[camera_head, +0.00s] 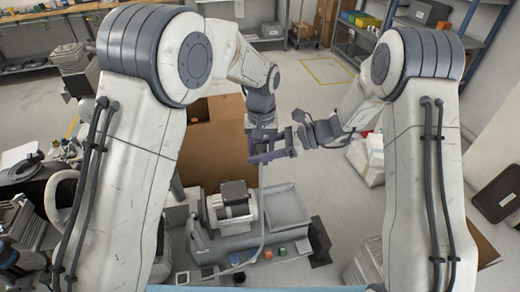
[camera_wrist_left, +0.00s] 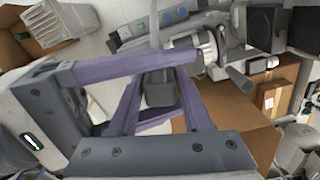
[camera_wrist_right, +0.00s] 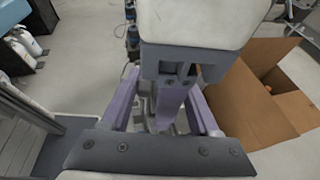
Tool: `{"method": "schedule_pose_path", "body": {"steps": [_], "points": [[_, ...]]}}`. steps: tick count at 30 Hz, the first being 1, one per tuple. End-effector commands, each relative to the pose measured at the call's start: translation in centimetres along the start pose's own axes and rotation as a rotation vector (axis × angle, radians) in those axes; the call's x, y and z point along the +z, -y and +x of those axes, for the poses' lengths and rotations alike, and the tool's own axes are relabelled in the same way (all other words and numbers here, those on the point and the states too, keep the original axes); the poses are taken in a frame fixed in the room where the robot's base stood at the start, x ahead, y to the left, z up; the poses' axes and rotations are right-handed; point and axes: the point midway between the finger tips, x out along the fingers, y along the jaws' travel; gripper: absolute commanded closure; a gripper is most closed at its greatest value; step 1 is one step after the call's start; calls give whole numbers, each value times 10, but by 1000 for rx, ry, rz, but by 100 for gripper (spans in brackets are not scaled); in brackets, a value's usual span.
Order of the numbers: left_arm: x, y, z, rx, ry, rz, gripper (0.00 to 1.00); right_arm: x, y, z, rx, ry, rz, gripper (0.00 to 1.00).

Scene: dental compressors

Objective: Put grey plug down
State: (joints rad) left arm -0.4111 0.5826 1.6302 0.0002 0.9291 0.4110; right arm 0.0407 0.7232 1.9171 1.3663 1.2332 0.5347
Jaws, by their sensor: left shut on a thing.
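My left gripper (camera_head: 263,146) points down in the middle of the head view, above the equipment. It is shut on the grey plug (camera_wrist_left: 160,88), which shows as a dark grey piece between its purple fingers in the left wrist view. A pale cable (camera_head: 262,190) hangs below it. My right gripper (camera_head: 274,155) comes in from the right, its purple fingers spread on either side of the left gripper's fingers. It looks open in the right wrist view (camera_wrist_right: 165,100). In the head view the grippers and arms hide the plug.
A compressor unit (camera_head: 230,208) with a grey tray (camera_head: 288,208) stands below the grippers. Coloured sockets (camera_head: 283,252) lie in front of it. An open cardboard box (camera_head: 208,150) stands behind. White crates (camera_head: 368,160) are at the right. Clear floor (camera_head: 325,100) lies farther back.

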Motion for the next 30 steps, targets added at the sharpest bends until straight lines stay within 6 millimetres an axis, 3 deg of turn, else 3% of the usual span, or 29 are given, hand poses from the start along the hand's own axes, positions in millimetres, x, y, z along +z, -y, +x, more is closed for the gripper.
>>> {"method": "schedule_pose_path", "body": {"steps": [1, 4, 7, 8, 10, 20, 23, 30], "points": [[0, 0, 0, 0, 0, 0, 100, 0, 0, 0, 0, 0, 0, 62], [-1, 0, 0, 0, -2, 0, 100, 0, 0, 0, 2, 0, 0, 100], [-2, 0, 0, 1, -5, -1, 100, 0, -1, 0, 4, 1, 0, 100], [-2, 0, 0, 1, -5, -1, 43, 0, -2, 0, 5, 2, 0, 100], [-2, 0, 0, 1, -5, -2, 17, 1, -2, 0, 5, 2, 0, 100], [-3, -1, -6, 4, -10, -2, 16, 0, -2, 0, 7, 1, 0, 100], [-4, -1, -18, 5, -12, -2, 16, 0, -2, 1, 7, 1, 1, 100], [-4, -1, -69, 5, -14, -2, 16, -1, -2, 1, 7, -1, 2, 100]]}}
